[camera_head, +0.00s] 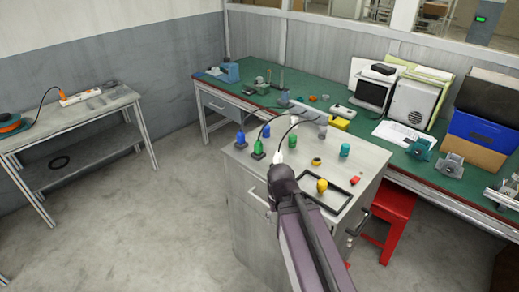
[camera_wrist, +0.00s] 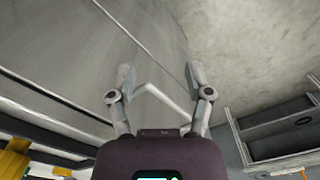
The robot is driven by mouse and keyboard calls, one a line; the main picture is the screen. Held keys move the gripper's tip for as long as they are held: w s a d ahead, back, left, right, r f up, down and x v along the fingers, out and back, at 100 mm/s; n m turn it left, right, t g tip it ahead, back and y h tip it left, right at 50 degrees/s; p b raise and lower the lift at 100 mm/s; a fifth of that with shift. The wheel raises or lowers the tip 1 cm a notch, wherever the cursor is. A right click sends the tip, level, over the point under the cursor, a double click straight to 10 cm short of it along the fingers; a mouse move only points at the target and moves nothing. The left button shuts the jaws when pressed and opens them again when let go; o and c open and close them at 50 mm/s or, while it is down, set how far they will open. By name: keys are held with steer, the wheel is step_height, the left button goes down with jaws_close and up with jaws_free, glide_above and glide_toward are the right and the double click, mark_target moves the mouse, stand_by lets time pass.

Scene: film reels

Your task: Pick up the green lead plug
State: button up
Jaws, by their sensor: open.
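The green lead plug (camera_head: 258,147) stands on a small dark base near the left edge of the grey cabinet top, with a black cable arching up from it. A second green piece (camera_head: 292,141) stands to its right, with no cable clearly seen. My gripper (camera_wrist: 160,78) is open and empty in the wrist view, its two fingers spread apart. In the head view my arm reaches up from the bottom to the cabinet's front edge, right of and nearer than the green plug; its fingers are hidden or too small to make out there. No plug shows in the wrist view.
Two blue pieces (camera_head: 240,137) (camera_head: 266,131), a white plug (camera_head: 279,156), a teal cylinder (camera_head: 345,150), a yellow piece (camera_head: 322,185) and a black frame (camera_head: 340,203) share the cabinet top (camera_head: 300,170). A green-topped bench (camera_head: 290,92) stands behind; a red stool (camera_head: 398,215) is at right.

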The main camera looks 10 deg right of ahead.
steer(key=w+a+r+m+t+h, duration=0.1)
steer(key=w+r+m+h, duration=0.15)
steer(key=w, duration=0.35)
steer(key=w+a+r+m+t+h, duration=0.1)
steer(key=w+m+t+h, duration=0.1)
steer(key=w+m+h, duration=0.3)
steer(key=m+t+h+p, duration=0.1)
steer(key=m+t+h, duration=0.2)
steer(key=t+h, duration=0.15)
glide_toward(256, 148)
steer(key=s+a+r+y, duration=0.1)
steer(key=s+r, duration=0.1)
steer(key=shift+w+f+t, duration=0.1)
steer(key=shift+t, duration=0.15)
steer(key=shift+w+f, duration=0.1)
steer(key=b+x, duration=0.3)
steer(key=x, duration=0.4)
steer(key=shift+d+f, duration=0.1)
steer(key=shift+f, duration=0.05)
steer(key=shift+w+d+f, duration=0.15)
steer(key=shift+w+d, duration=0.25)
steer(key=shift+d, duration=0.1)
